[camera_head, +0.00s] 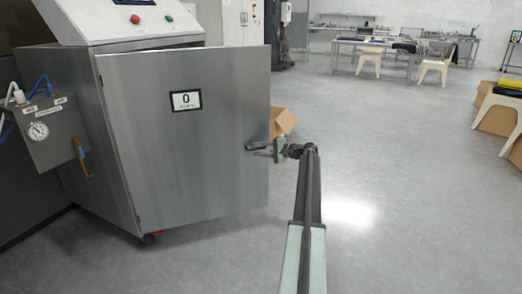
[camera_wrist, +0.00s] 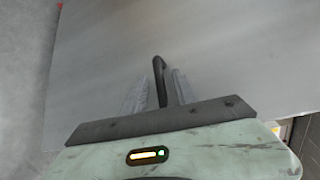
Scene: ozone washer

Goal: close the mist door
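The mist door (camera_head: 190,140) is a grey metal panel on the front of the washer cabinet, labelled "0". It stands ajar, with its right edge swung out from the cabinet. Its dark handle (camera_head: 256,146) is near the right edge. My gripper (camera_head: 268,151) is at the handle. In the wrist view the door (camera_wrist: 230,50) fills the background and the handle (camera_wrist: 159,80) lies between the two fingers of my gripper (camera_wrist: 160,74). The fingers look spread, with a gap on each side of the handle. Exact contact cannot be told.
The washer cabinet (camera_head: 110,160) carries a sloped control panel (camera_head: 120,18) on top and a gauge box (camera_head: 45,132) at its left. A cardboard box (camera_head: 283,122) shows behind the door edge. Stools (camera_head: 434,70) and tables stand far back. The floor right of the door is clear.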

